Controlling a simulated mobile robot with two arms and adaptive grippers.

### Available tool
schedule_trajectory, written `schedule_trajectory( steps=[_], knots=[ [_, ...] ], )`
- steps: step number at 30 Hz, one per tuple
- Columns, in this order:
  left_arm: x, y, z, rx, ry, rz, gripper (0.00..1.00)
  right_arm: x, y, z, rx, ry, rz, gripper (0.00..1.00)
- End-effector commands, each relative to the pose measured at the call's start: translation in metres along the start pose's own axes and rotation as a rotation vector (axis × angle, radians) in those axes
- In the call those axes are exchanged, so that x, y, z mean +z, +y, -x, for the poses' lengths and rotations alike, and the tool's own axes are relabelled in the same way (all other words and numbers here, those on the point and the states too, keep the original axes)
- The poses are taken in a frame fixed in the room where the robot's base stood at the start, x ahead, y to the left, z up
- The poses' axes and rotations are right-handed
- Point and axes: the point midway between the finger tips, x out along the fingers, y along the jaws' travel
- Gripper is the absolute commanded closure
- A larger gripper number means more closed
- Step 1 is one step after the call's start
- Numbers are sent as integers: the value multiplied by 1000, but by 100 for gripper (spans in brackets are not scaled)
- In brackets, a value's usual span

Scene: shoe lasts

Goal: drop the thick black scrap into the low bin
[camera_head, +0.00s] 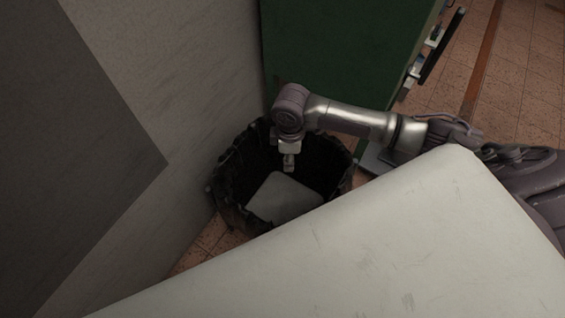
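The low bin (228,199) is black with an uneven rim, like a liner. It stands on the floor between a pale wall and a green cabinet. My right arm reaches in from the right, and my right gripper (289,163) points down over the bin's opening. The gripper looks small here, and I cannot tell whether its fingers are apart or together. I cannot make out the thick black scrap; against the dark bin interior it could be hidden. A pale grey flat piece (283,198) shows inside the bin. My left gripper is out of view.
A large pale scuffed surface (400,250) with a corner fills the foreground and covers part of the bin's near side. The green cabinet (345,60) stands close behind the bin. The pale wall (190,70) is close on its left. Tiled floor (520,90) shows at upper right.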

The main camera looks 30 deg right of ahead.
Motion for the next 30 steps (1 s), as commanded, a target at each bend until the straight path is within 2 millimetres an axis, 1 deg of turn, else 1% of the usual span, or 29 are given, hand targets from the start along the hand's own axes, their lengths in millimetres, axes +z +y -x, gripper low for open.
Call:
schedule_trajectory(
  steps=[3,9,12,15,19,23,26,30],
  knots=[
    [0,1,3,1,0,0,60,-3,19,-7,0,0,197,77],
    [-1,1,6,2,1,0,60,-6,47,-18,3,2,537,77],
    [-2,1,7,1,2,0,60,-6,58,-22,3,0,678,77],
    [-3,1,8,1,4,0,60,-7,66,-26,5,0,784,77],
    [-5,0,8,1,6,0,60,-6,72,-28,6,-1,869,77],
    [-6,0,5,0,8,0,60,-6,74,-32,6,-1,898,77],
    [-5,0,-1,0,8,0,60,-6,74,-38,6,-1,900,77],
    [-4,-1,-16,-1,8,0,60,-6,74,-51,6,-2,899,77]
  ],
)
